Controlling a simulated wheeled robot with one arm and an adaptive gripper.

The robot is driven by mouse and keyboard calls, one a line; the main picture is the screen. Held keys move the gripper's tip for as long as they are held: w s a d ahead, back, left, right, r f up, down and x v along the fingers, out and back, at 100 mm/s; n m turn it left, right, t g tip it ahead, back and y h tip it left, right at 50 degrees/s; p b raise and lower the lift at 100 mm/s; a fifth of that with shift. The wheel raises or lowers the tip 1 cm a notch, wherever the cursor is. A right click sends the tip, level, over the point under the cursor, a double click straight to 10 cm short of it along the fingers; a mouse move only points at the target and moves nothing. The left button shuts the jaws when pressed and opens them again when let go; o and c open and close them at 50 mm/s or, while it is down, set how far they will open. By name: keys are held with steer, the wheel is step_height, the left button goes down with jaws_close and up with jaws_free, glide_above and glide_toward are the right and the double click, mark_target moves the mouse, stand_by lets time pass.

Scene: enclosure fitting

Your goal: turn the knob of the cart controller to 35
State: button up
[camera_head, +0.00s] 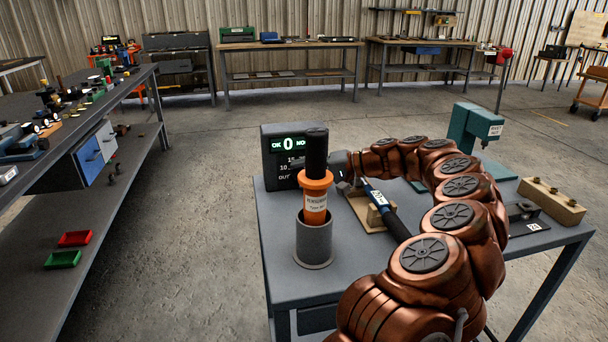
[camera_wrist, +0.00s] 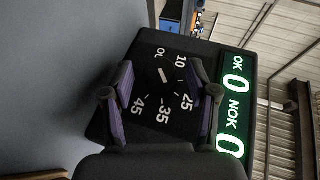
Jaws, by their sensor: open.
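The cart controller (camera_head: 279,172) is a dark box on the back left of the grey cart. In the wrist view its dark face (camera_wrist: 120,130) appears turned sideways, with a ring of white numbers including 10, 25, 35 and 45. The dark knob (camera_wrist: 165,73) shows a short white pointer mark; I cannot tell exactly which number it indicates. My gripper (camera_wrist: 160,72) is open in front of the dial, its purple-padded fingers on either side of the knob with gaps visible. In the head view my gripper (camera_head: 343,163) is beside the controller, partly hidden, and the knob is hidden.
An orange tool (camera_head: 315,199) stands upright in a grey holder (camera_head: 314,243) in front of the controller. A blue-black tool (camera_head: 377,201) lies by a wooden block. A teal press (camera_head: 472,127) and wooden block (camera_head: 552,200) occupy the right side. The cart's front left (camera_head: 300,287) is clear.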

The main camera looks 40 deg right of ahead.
steer(key=shift+s+d, duration=0.1)
steer(key=v, duration=0.7)
steer(key=shift+d+r, duration=0.1)
steer(key=shift+d, duration=0.05)
steer(key=w+a+r+n+g+h+p, duration=0.3)
steer(key=a+r+g+h+p, duration=0.4)
steer(key=h+p, duration=0.45)
steer(key=shift+h, duration=0.25)
steer(key=shift+s+a+x, duration=0.1)
steer(key=shift+a+x, duration=0.1)
steer(key=shift+x, duration=1.2)
steer(key=shift+s+a+x, duration=0.1)
steer(key=shift+a+x, duration=0.1)
steer(key=shift+x, duration=1.25)
steer(key=shift+a+x, duration=0.15)
steer(key=shift+x, duration=1.25)
steer(key=shift+f, duration=0.2)
steer(key=shift+c, duration=0.4)
